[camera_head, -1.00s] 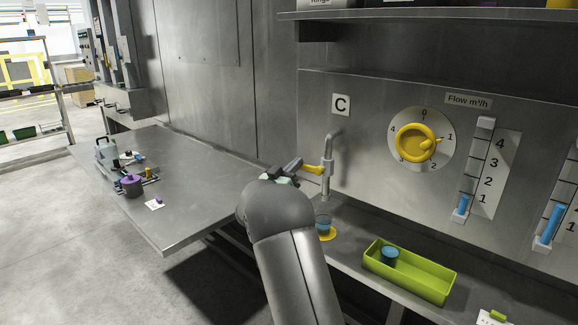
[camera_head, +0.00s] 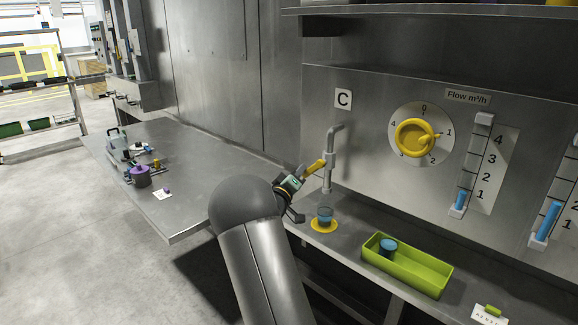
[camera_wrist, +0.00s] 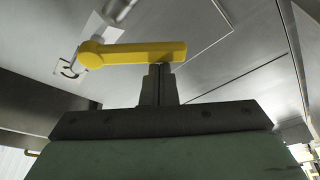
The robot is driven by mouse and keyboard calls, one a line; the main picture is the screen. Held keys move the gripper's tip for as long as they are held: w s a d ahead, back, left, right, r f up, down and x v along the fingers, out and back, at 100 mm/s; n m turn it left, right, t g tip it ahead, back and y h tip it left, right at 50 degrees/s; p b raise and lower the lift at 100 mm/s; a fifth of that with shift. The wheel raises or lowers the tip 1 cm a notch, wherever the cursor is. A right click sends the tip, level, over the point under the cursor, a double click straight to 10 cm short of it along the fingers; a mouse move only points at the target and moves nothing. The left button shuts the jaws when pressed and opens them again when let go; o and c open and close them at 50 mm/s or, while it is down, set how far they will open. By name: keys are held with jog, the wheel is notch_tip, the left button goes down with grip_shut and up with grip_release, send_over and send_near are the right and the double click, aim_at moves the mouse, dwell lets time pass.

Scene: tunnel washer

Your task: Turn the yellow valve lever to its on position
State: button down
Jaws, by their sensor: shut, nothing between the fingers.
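The yellow valve lever (camera_head: 316,168) sits on the grey pipe (camera_head: 329,160) below the plate marked C. It sticks out to the left of the pipe and slants down toward my gripper (camera_head: 303,175). In the wrist view the lever (camera_wrist: 135,53) crosses just beyond the fingertips of my gripper (camera_wrist: 158,72). The fingers are shut with nothing between them, and their tips are at or very close to the lever's free end; I cannot tell whether they touch.
A cup with blue content (camera_head: 325,213) stands on a yellow disc (camera_head: 323,227) under the pipe. A green bin (camera_head: 425,272) holding a blue-topped cup is to the right. A yellow dial (camera_head: 414,138) and sliders are on the panel. A steel table (camera_head: 200,190) with small items is left.

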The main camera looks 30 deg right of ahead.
jog(key=n, duration=0.1)
jog(key=s+f+n+y+p, duration=0.1)
jog(key=n, duration=0.2)
jog(key=shift+s+d+f+y+p, duration=0.2)
jog(key=shift+s+y+p, duration=0.1)
jog(key=shift+p, duration=0.1)
jog(key=shift+s+d+f+n+y+p, duration=0.1)
jog(key=shift+s+f+n+y+p, duration=0.15)
jog(key=shift+s+n+p, duration=0.45)
jog(key=shift+s+d+f+n+y+p, duration=0.15)
jog(key=shift+f+n+y+p, duration=0.2)
jog(key=shift+n, duration=0.7)
jog(key=shift+s+d+f+n+y+p, duration=0.1)
jog(key=shift+s+f+n+y+p, duration=0.1)
jog(key=shift+s+n+p, duration=0.4)
jog(key=shift+w+n, duration=0.15)
jog(key=shift+n, duration=0.1)
jog(key=w+a, duration=0.1)
jog(key=w, duration=0.3)
jog(key=b+v, duration=0.1)
jog(key=v, duration=0.9)
jog(key=shift+b, duration=0.4)
jog(key=shift+f, duration=0.1)
